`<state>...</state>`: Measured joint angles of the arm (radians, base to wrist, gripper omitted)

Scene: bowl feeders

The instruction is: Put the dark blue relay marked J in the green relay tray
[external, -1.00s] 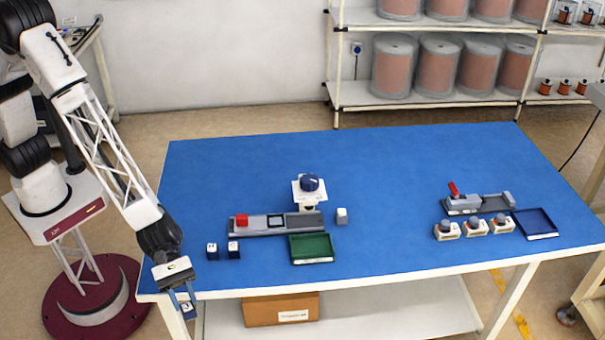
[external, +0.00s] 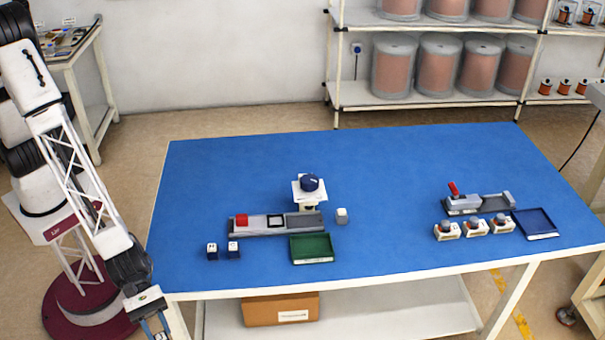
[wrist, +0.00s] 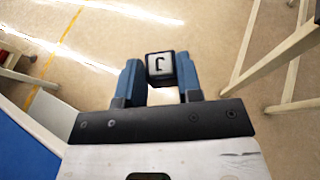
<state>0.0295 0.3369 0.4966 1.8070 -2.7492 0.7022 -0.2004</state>
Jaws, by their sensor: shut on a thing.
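In the external view my gripper (external: 157,333) hangs at the bottom left, off the table's front left corner, over the floor. The relay it holds is cut off by the frame's lower edge there. The green relay tray (external: 312,247) lies empty near the table's front edge, to the right of my gripper.
Two dark blue relays (external: 212,251) (external: 233,250) with white tops stand left of the tray. A blue tray (external: 535,223) lies far right.

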